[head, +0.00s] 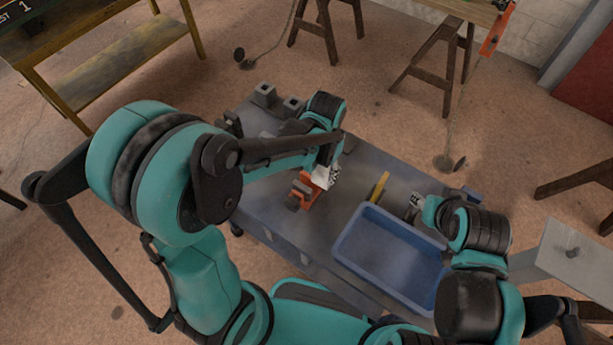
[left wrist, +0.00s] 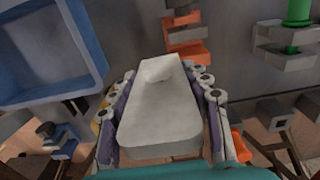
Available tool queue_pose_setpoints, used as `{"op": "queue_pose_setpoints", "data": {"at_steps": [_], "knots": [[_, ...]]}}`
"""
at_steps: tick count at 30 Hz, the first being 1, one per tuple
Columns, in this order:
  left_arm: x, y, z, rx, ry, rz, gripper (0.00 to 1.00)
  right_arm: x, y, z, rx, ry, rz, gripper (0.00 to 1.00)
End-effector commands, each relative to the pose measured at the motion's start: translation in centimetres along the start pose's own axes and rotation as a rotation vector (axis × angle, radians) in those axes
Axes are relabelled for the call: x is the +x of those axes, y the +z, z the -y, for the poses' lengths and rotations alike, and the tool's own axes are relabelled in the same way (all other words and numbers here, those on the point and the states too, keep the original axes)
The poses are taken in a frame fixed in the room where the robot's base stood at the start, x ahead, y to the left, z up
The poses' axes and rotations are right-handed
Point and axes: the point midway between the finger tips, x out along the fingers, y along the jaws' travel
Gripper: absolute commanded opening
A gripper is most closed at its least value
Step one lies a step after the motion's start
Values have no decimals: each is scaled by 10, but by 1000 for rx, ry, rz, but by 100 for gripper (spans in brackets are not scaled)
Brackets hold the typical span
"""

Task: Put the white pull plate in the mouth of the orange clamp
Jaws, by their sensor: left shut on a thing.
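My left gripper (head: 327,168) is shut on the white pull plate (head: 322,178). In the left wrist view the plate (left wrist: 160,108) lies between the two fingers, its far end pointing at the orange clamp (left wrist: 186,50). In the head view the orange clamp (head: 303,192) stands on the bench just left of and below the plate. The plate's far end is close to the clamp; I cannot tell whether they touch, and the clamp's mouth is partly hidden. My right gripper (head: 416,208) is beside the blue tray, too small to tell its state.
The blue tray (head: 344,249) sits on the grey bench (head: 268,207) to the right of the clamp. A yellow bar (head: 380,187) lies behind the tray. Grey blocks (head: 264,95) stand at the bench's far left. A green cylinder (left wrist: 298,12) shows beyond the clamp's right.

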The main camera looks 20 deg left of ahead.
Motion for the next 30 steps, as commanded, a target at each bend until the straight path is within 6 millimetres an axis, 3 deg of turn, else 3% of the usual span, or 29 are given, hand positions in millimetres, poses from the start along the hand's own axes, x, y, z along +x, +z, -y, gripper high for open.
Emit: {"op": "queue_pose_setpoints", "data": {"at_steps": [3, 9, 14, 21, 30], "knots": [[18, -1, 28, -6, 0, 0, 3, 6, 4, 0, 0, 0, 0, 40], [31, -1, 50, -1, 0, 0, 3, 10, 6, 0, 0, 0, 0, 40], [39, -2, 53, 0, 0, 0, 3, 12, 8, 0, 0, 0, 0, 40], [72, -2, 52, 0, 0, 0, 3, 22, 15, 0, 0, 0, 0, 40], [73, -1, 52, 0, 0, 0, 3, 22, 15, 0, 0, 0, 0, 40]]}}
